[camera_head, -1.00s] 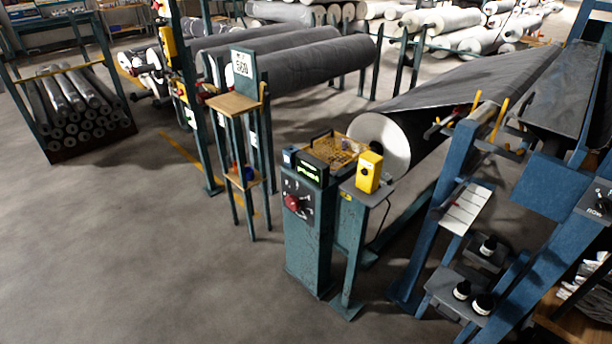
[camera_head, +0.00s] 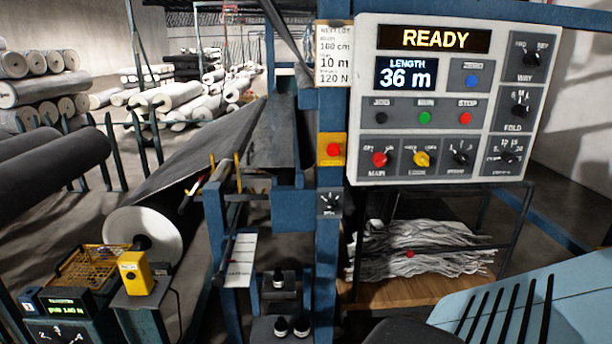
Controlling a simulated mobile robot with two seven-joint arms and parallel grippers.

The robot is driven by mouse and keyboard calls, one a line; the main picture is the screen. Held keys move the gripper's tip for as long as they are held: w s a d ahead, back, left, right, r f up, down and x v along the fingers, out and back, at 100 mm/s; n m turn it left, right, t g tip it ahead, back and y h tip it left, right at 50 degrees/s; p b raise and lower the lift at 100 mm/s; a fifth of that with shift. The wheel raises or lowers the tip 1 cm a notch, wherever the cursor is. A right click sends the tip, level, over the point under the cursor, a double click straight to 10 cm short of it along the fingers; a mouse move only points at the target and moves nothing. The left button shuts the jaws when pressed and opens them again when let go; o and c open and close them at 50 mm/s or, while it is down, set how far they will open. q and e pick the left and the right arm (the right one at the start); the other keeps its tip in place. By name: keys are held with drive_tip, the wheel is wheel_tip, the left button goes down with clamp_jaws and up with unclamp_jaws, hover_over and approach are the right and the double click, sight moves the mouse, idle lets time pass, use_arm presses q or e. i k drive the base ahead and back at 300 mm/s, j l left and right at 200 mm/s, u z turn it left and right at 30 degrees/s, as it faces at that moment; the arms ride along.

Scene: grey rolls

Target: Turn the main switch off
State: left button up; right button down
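The main switch (camera_head: 380,159) is a red rotary knob at the lower left of a light grey control panel (camera_head: 365,100), above the label MAIN. Its exact pointer position is too small to read. The panel's upper display (camera_head: 433,39) is lit and reads READY. The length display (camera_head: 406,75) is lit and reads 36 m. Neither of my grippers shows in the head view.
A yellow selector (camera_head: 422,158) and a dark one sit right of the main switch. A red button on a yellow box (camera_head: 332,149) is on the blue post left of the panel. Tangled grey strips (camera_head: 425,250) lie on a wooden shelf below.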

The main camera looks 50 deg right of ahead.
sight(380, 159)
drive_tip(key=z, duration=2.2)
